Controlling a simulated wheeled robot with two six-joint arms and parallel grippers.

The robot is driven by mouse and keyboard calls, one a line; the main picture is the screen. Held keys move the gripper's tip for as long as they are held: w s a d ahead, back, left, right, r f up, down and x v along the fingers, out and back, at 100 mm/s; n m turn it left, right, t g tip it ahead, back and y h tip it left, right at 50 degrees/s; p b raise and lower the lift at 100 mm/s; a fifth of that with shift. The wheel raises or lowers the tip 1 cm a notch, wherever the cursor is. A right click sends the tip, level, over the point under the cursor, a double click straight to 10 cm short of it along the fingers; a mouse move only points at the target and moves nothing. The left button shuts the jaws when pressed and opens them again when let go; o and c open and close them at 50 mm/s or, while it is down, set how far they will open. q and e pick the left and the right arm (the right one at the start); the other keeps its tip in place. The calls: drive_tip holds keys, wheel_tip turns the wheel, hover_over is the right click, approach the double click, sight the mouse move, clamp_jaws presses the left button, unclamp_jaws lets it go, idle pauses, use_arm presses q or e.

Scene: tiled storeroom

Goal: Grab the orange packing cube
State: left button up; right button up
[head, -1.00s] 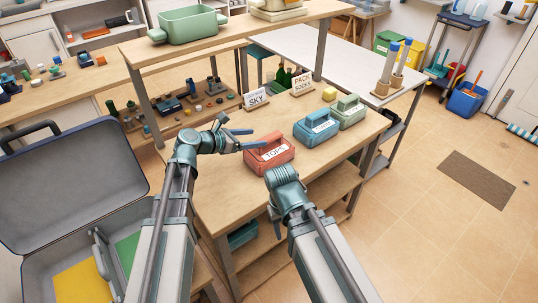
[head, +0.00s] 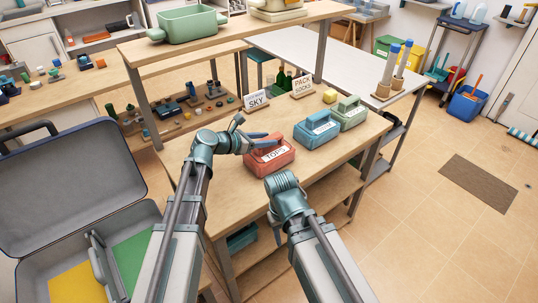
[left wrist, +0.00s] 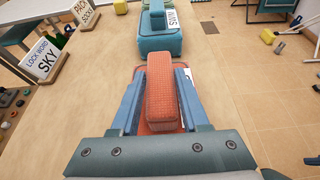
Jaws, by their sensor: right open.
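The orange packing cube (head: 268,160), with a white label reading TOPS and a raised handle, sits upright on the wooden table. Its handle (left wrist: 163,92) fills the middle of the left wrist view. My left gripper (head: 264,140) is at the top of this cube. Its two blue fingers are apart, one on each side of the handle, with a narrow gap showing beside it. My right gripper (head: 277,228) points down at the table's front edge, in front of the cube; it is open and its fingers are mostly hidden behind its own wrist.
A blue packing cube (head: 317,130) stands just behind right of the orange one, with a green packing cube (head: 349,113) beyond. A yellow block (head: 330,96) and two signs, SKY (head: 257,101) and PACK SOCKS (head: 302,88), stand farther back. An open suitcase (head: 70,190) is at left.

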use_arm(q)
clamp_jaws()
idle(1.0)
